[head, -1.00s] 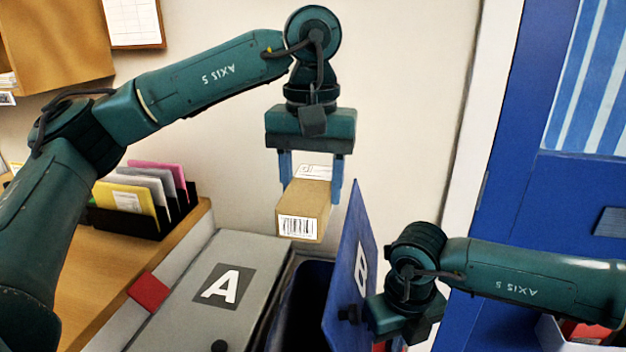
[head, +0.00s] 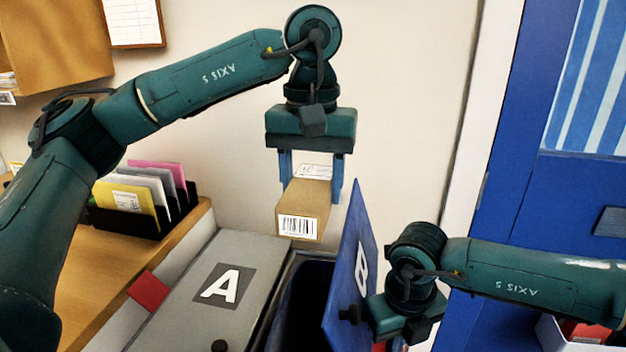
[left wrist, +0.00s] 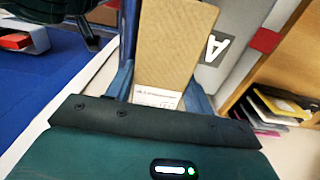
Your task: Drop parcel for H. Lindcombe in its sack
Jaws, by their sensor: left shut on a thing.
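My left gripper (head: 311,180) is shut on a brown cardboard parcel (head: 306,205) with a white label on top and a barcode on its near end. It holds the parcel in the air above the open bin B (head: 302,304), whose inside is dark. The parcel also shows in the left wrist view (left wrist: 170,45), where the label's print is too small to read surely. The blue lid marked B (head: 350,270) stands raised to the right of the parcel. My right gripper (head: 352,314) is at the lid's outer side by a dark knob; its fingers are mostly hidden.
A grey lid marked A (head: 195,315) lies closed left of the open bin. A wooden counter (head: 90,285) holds a black rack of colored folders (head: 130,222). A blue door (head: 545,200) is at the right. A white box with red contents (head: 560,338) sits at lower right.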

